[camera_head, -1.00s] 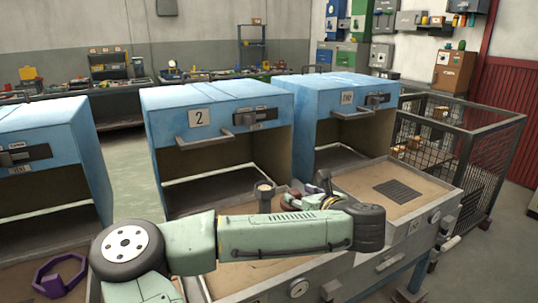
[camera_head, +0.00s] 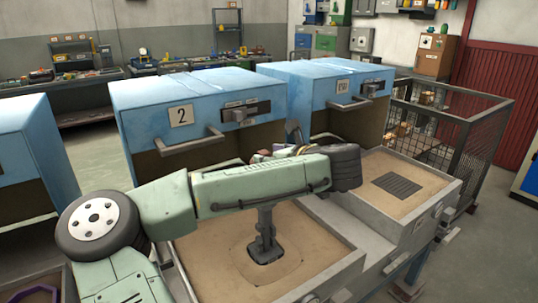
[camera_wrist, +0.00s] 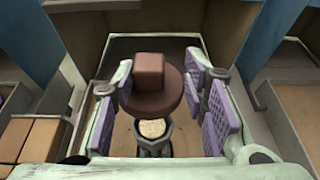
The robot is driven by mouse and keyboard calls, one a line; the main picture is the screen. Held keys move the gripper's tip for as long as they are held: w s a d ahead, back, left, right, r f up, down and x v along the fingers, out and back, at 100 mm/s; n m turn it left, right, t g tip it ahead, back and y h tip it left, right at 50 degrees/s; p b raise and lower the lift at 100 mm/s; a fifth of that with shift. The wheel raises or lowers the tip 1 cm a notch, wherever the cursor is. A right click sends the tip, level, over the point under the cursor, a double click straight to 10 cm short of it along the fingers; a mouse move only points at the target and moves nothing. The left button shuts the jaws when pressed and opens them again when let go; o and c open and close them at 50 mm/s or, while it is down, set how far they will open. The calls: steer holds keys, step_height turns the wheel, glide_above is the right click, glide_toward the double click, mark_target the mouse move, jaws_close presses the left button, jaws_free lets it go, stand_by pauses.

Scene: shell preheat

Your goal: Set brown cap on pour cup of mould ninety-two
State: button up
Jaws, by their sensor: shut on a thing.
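The brown cap (camera_wrist: 154,85), a round disc with a square block knob, is between the purple pads of my gripper (camera_wrist: 163,88) in the wrist view. My gripper is shut on it. Beyond the cap, the grey pour cup (camera_wrist: 153,146) with a pale, sandy top is partly covered by it. In the head view, a grey post with a wide foot (camera_head: 265,238) stands upright in a sand tray, its top hidden behind my arm. My gripper (camera_head: 276,153) is mostly hidden behind my arm there. No number ninety-two is readable.
Blue box ovens, one marked 2 (camera_head: 181,116), stand behind the sand trays. The right tray (camera_head: 445,187) holds a dark grille. A wire mesh cage (camera_head: 462,130) stands at right. Brown blocks (camera_wrist: 40,140) lie at left in the wrist view.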

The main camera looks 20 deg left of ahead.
steer(key=shift+f+b, duration=2.5)
steer(key=shift+f, duration=1.05)
steer(key=shift+s+d, duration=0.1)
steer(key=shift+d, duration=0.1)
steer(key=o, duration=1.2)
steer(key=v, duration=1.2)
